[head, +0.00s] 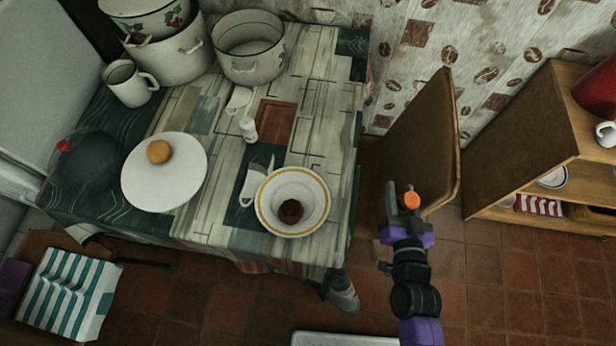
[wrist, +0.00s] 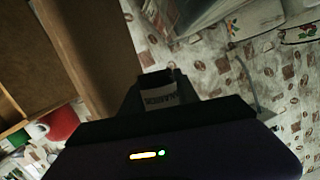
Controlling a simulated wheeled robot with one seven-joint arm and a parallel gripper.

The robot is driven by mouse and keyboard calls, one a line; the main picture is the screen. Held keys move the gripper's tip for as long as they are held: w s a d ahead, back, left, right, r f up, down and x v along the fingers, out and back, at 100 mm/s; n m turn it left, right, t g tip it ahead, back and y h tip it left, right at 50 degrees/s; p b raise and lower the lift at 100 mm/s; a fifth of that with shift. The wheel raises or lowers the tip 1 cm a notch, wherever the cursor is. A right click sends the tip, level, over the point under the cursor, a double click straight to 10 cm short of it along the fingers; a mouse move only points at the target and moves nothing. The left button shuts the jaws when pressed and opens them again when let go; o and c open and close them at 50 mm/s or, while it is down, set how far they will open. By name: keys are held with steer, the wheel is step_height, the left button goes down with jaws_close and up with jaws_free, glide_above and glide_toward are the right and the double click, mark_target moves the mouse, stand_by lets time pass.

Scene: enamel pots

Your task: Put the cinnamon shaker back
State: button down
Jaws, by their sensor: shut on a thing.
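My gripper (head: 402,206) is to the right of the table, in front of an upright brown wooden panel. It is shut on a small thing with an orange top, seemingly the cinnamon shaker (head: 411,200). In the wrist view, a pale lettered label of the held shaker (wrist: 160,98) shows between the dark fingers of my gripper (wrist: 158,80); I cannot read the letters clearly. A second, white shaker (head: 249,128) stands on the table.
The wooden shelf (head: 520,140) at right holds a red pot (head: 597,92), a white mug (head: 606,133), a bowl (head: 552,178) and a striped cloth (head: 538,205). The upright wooden panel (head: 425,140) stands between table and shelf. The table (head: 225,185) carries pots, plates and cups.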

steer(key=w+a+r+n+g+y, duration=0.1)
steer(key=a+r+n+y, duration=0.35)
steer(key=a, duration=0.85)
steer(key=w+a+r+n+g+y, duration=0.1)
steer(key=w+a+r+n+y, duration=0.1)
steer(key=a+r, duration=0.8)
steer(key=s+a+r+n+g+y, duration=0.2)
steer(key=s+a, duration=0.1)
steer(key=a, duration=1.2)
steer(key=n+g+b, duration=0.1)
steer(key=n+b, duration=0.1)
steer(key=n, duration=0.1)
glide_above(224, 207)
steer(key=shift+m+y, duration=0.25)
steer(key=shift+y, duration=0.1)
step_height(224, 207, down, 16)
steer(key=shift+r, duration=0.25)
steer(key=shift+f+b, duration=0.85)
steer(key=shift+f, duration=1.45)
